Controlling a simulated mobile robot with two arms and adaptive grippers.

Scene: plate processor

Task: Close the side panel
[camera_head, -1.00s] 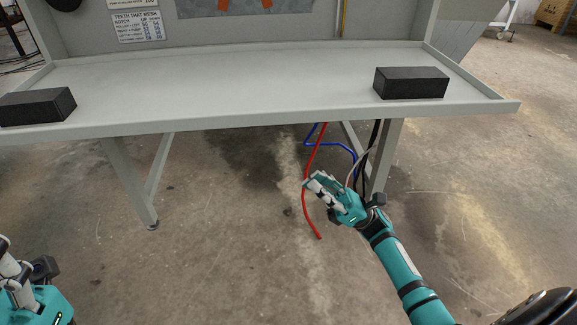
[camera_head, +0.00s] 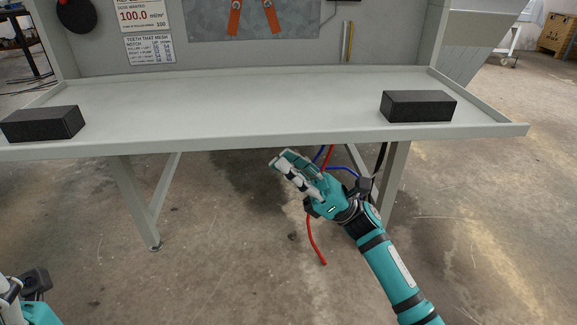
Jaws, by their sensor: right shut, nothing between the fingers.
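No side panel can be made out for certain in the head view. The grey machine's back wall (camera_head: 250,55) stands behind its tray-like shelf (camera_head: 250,100). My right gripper (camera_head: 280,163) is shut and empty, just below the front edge of the shelf, near its middle. It looks apart from the shelf, though the exact gap is hard to judge. My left gripper (camera_head: 18,290) shows only in part at the bottom left corner, and its fingertips are not clearly seen.
Black blocks lie on the shelf at the left (camera_head: 42,124) and right (camera_head: 418,106). A red hose (camera_head: 314,245) and a blue hose (camera_head: 343,170) hang under the shelf behind my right arm. Shelf legs (camera_head: 133,200) stand below. The middle of the shelf is clear.

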